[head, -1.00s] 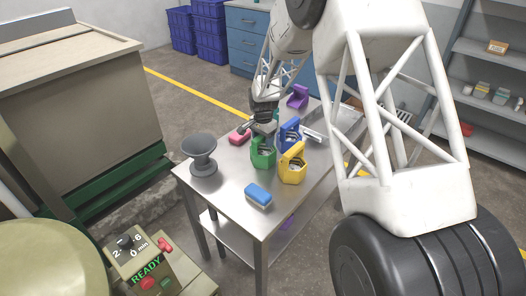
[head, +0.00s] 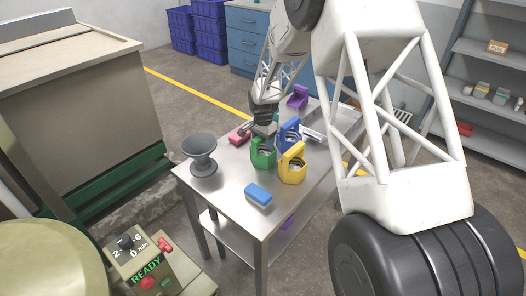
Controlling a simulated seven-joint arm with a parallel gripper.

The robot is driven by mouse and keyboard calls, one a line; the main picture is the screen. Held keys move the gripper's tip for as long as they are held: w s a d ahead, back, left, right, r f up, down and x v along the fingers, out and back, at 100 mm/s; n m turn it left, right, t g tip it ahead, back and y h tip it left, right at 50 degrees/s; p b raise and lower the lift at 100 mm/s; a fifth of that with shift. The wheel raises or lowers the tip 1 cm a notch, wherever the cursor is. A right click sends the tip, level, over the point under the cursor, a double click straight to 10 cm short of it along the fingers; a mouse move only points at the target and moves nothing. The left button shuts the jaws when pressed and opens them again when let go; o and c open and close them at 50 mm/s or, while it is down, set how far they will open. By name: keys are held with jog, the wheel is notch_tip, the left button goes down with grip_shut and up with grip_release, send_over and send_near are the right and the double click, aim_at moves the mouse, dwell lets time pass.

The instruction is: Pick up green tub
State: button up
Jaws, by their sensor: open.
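The green tub (head: 262,156) stands upright on the steel table in the head view, with a raised handle side and small metal pieces inside. My gripper (head: 257,128) is just behind and above the green tub, reaching down from the back. Its jaws are open. The fingertips are small in the picture and partly overlap the tub's top edge, so I cannot tell whether they touch it. Nothing is seen held.
A blue tub (head: 289,135) and a yellow tub (head: 292,168) stand close on the right. A purple tub (head: 298,98) is at the back.

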jog(key=shift+f, duration=0.15)
dwell(0.4)
grip_shut()
